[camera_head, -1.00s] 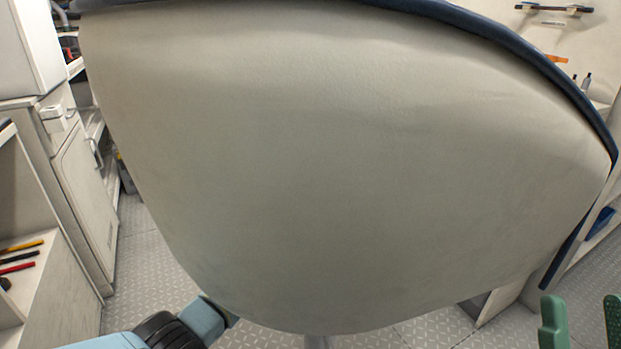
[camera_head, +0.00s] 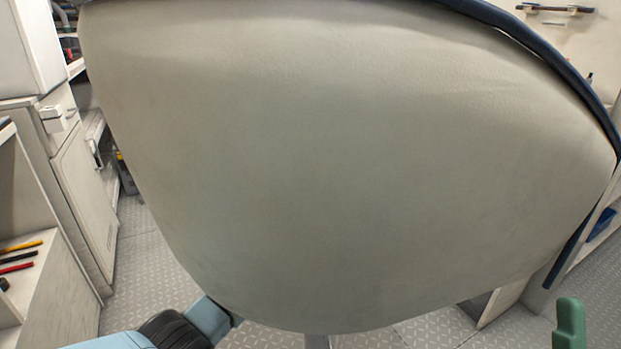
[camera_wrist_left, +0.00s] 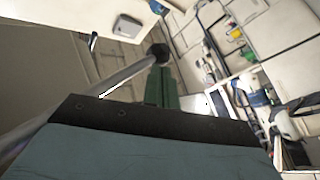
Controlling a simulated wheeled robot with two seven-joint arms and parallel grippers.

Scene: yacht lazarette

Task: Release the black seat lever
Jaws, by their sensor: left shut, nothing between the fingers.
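In the left wrist view, a grey metal rod runs up from the lower left and ends in a black knob (camera_wrist_left: 161,50). It looks like the seat lever. The green fingers of my left gripper (camera_wrist_left: 159,72) are shut and empty, with their tips close to the knob. I cannot tell whether they touch it. In the head view a large beige seat shell (camera_head: 350,170) with a dark blue edge fills the middle and hides the lever and my left gripper. One green finger of my right gripper (camera_head: 571,322) shows at the lower right, away from the seat; the other is out of frame.
A white cabinet (camera_head: 85,190) and a shelf with coloured tools (camera_head: 20,258) stand at the left. The patterned grey floor (camera_head: 150,265) shows between them and the seat. Wall shelving (camera_head: 590,240) is at the right.

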